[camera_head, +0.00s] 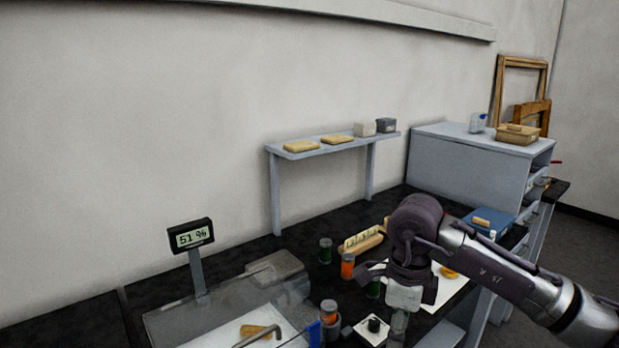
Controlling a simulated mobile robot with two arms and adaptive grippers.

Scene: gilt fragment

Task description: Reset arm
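My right arm comes in from the right, over the dark bench. My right gripper (401,296) hangs pointing down above the front right of the bench, beside several small jars. Its fingertips are small and partly merge with the objects behind and below them, so whether it is open or shut does not show clearly. My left arm and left gripper are not in view.
An orange jar (347,266) and a green jar (325,251) stand left of my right gripper. A display reading 51 % (191,236) stands on a post at left. A shelf (375,143) and a grey cabinet (465,165) stand behind.

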